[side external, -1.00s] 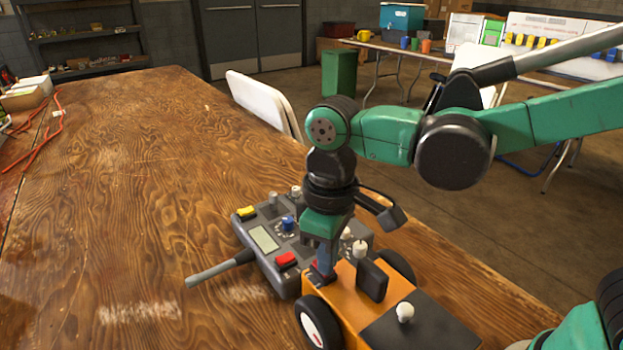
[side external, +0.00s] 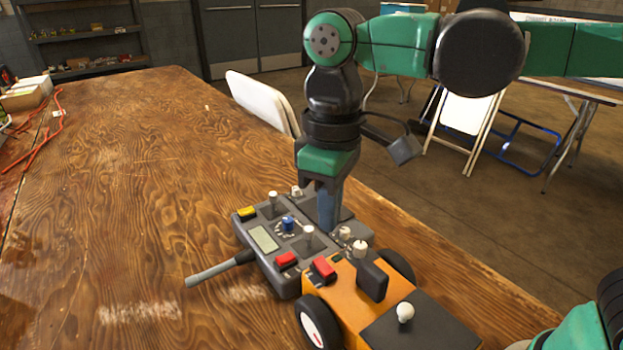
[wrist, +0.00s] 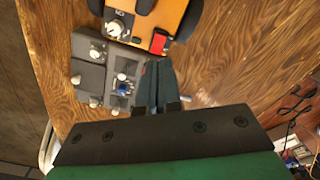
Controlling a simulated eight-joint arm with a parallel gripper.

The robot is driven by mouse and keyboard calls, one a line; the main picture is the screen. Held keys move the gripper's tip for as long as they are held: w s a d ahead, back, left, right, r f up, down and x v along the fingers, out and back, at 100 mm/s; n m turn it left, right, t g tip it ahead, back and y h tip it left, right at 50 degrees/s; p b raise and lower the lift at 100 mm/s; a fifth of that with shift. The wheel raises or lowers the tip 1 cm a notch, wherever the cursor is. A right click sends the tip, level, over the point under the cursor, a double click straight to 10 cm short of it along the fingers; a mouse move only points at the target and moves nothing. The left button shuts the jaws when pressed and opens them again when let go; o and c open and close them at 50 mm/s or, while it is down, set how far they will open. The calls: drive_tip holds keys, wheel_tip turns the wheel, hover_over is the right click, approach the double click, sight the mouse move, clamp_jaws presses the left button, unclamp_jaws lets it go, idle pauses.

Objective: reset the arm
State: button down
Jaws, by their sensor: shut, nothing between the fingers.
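My gripper (side external: 327,222) points down and is shut and empty. In the side external view its fingers hang just above or in front of the grey control box; the exact gap cannot be told. In the wrist view the closed fingers (wrist: 157,85) show at the middle. The grey control box (side external: 264,239) has white levers, a blue knob (side external: 288,224), a yellow button, a red button and a small screen. The orange wheeled cart (side external: 345,296) stands against it, with a red switch (side external: 323,268), a black block and white knobs.
A grey rod (side external: 218,270) sticks out left from the control box. The wooden table (side external: 130,180) is clear at the left. A red cord (side external: 45,140) lies at the far left edge. A white folded panel (side external: 262,103) stands beyond the table's far edge.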

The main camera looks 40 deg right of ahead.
drive_tip(key=shift+d, duration=0.1)
drive_tip(key=d+f+m+t, duration=0.5)
drive_tip(key=d+m+t, duration=0.1)
drive_tip(key=d, duration=0.7)
drive_tip(key=shift+s+t, duration=0.15)
drive_tip(key=shift+t, duration=0.45)
